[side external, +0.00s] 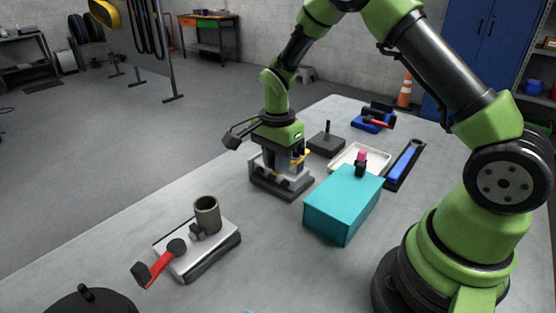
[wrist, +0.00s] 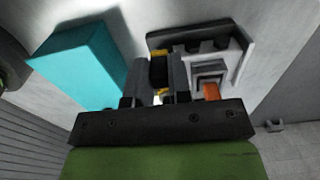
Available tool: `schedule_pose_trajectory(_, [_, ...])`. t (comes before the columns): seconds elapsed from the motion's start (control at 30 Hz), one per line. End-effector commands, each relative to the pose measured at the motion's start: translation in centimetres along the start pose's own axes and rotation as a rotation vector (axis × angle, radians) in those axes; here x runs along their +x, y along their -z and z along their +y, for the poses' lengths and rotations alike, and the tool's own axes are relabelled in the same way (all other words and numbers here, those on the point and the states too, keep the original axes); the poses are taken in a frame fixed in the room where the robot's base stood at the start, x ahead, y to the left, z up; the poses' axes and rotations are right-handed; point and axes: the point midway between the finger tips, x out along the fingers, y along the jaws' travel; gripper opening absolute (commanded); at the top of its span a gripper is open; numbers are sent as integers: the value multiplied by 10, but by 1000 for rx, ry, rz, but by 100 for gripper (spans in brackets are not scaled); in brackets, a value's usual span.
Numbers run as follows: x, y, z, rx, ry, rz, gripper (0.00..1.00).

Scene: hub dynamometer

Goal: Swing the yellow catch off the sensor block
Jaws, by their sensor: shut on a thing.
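The sensor block (side external: 268,185) is a grey stepped fixture on a dark base, standing on the table left of the teal box. It also shows in the wrist view (wrist: 212,68), with an orange part low on it. The yellow catch (side external: 303,157) shows as a small yellow piece at the block's right side. In the wrist view, yellow bits of the catch (wrist: 163,51) show around a dark piece between my fingers. My gripper (side external: 285,166) points down over the block and is shut on the catch. The fingers hide most of the catch, so its exact angle cannot be told.
A teal box (side external: 340,207) stands close on the right, with a pale tray (side external: 362,158) behind it. A dark block with a peg (side external: 326,142) stands behind. A plate with a red-handled lever (side external: 155,267) and a grey cup (side external: 207,215) is at front left.

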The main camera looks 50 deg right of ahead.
Motion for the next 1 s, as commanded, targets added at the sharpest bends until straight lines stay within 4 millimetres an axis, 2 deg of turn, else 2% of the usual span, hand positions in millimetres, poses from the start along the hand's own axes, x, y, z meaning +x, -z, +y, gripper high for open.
schedule_pose_trajectory(0.23, [-1,1,-1,5,6,1,0])
schedule_pose_trajectory(0.27, [-1,1,-1,5,6,1,26])
schedule_pose_trajectory(0.33, [-1,1,-1,4,6,1,42])
schedule_pose_trajectory(0.37, [-1,1,-1,4,5,0,45])
schedule_pose_trajectory(0.7, [-5,0,-1,2,5,0,45])
schedule_pose_trajectory(0.87, [-30,1,-2,2,10,1,45])
schedule_pose_trajectory(1.0, [-60,1,-2,2,11,1,45])
